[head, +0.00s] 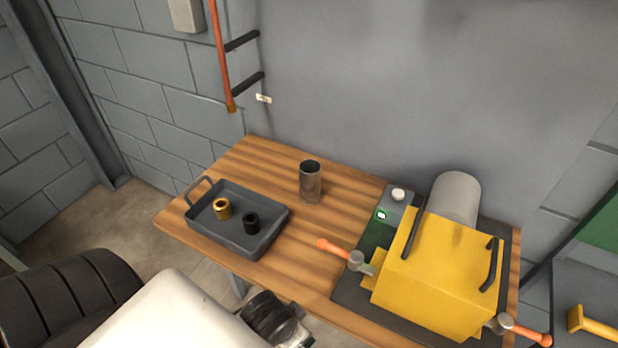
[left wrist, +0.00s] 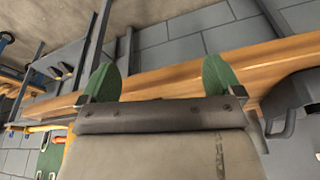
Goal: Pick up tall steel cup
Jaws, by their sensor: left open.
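The tall steel cup (head: 311,181) stands upright on the wooden table (head: 262,160), near its back edge, in the head view. It is between the grey tray and the yellow machine, and nothing touches it. In the left wrist view my left gripper (left wrist: 160,80) is open, its two green fingertips apart with nothing between them. The edge of the wooden table (left wrist: 180,72) runs behind the fingertips. The cup does not show in the left wrist view. In the head view my left arm is at the bottom left, in front of the table, and its fingers cannot be made out. My right gripper is not visible.
A grey tray (head: 188,211) on the table's left holds a brass bushing (head: 222,208) and a black one (head: 251,223). A yellow machine casing (head: 440,270) with orange-handled levers fills the right side. Bare wood surrounds the cup.

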